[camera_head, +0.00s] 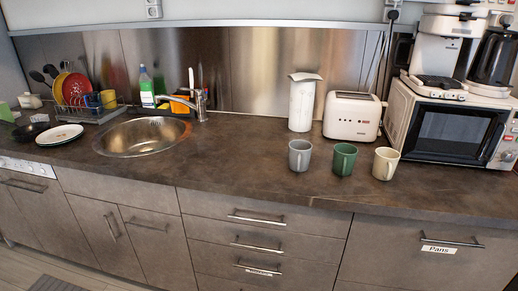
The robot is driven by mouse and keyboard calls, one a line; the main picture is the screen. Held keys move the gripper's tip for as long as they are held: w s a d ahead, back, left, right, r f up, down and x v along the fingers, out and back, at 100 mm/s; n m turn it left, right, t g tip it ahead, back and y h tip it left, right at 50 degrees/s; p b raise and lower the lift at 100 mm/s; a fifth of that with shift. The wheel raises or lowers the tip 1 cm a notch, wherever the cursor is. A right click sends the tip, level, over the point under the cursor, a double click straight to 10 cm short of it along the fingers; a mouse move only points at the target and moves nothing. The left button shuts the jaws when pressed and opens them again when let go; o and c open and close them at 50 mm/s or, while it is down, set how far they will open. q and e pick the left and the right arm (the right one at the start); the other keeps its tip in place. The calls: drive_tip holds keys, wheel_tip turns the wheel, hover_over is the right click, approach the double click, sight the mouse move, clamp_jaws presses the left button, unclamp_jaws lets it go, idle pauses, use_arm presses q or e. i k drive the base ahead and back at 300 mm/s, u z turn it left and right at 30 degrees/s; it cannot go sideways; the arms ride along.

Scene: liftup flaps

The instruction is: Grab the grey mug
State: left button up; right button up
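The grey mug (299,156) stands upright on the brown countertop (240,165), near its front edge. It is the leftmost of three mugs in a row. A green mug (343,160) stands to its right, a small gap apart. A cream mug (385,164) stands right of the green one. Neither of my grippers shows in the head view, and nothing touches the grey mug.
Behind the mugs stand a white paper roll or canister (302,103) and a toaster (352,116). A microwave (448,130) is at right. A sink (142,136) and dish rack (95,112) are at left. The counter left of the grey mug is clear.

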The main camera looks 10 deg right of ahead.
sight(299, 159)
drive_tip(key=z, duration=0.15)
drive_tip(key=i, duration=0.85)
drive_tip(key=z, duration=0.5)
